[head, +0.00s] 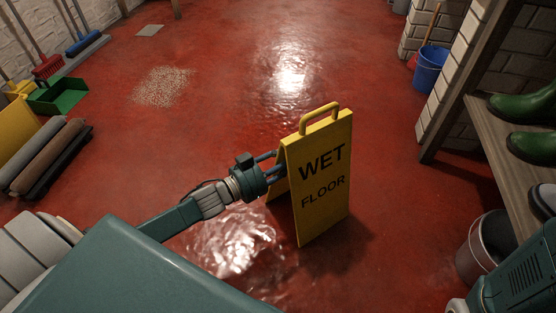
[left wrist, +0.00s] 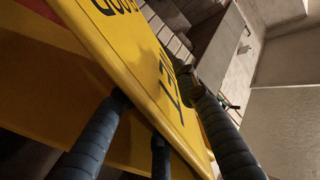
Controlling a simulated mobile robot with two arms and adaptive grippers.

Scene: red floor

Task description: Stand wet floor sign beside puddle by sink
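The yellow wet floor sign (head: 322,190) is upright in the middle of the head view, its handle on top and its lettered panel facing me. Its foot appears at floor level, though contact is hard to confirm. My left gripper (head: 277,164) reaches its left edge. In the left wrist view, dark fingers (left wrist: 158,95) lie on both sides of the yellow panel (left wrist: 130,60) and appear to pinch its edge. A glossy wet patch (head: 232,246) lies on the floor left of the sign's foot. My right gripper and the sink are out of view.
A shelf with green boots (head: 532,147) and a grey bucket (head: 478,255) stand at right. A blue bucket (head: 430,68) is farther back. Rolled mats (head: 48,158) and a green dustpan (head: 58,95) are at left. Open red floor lies behind the sign.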

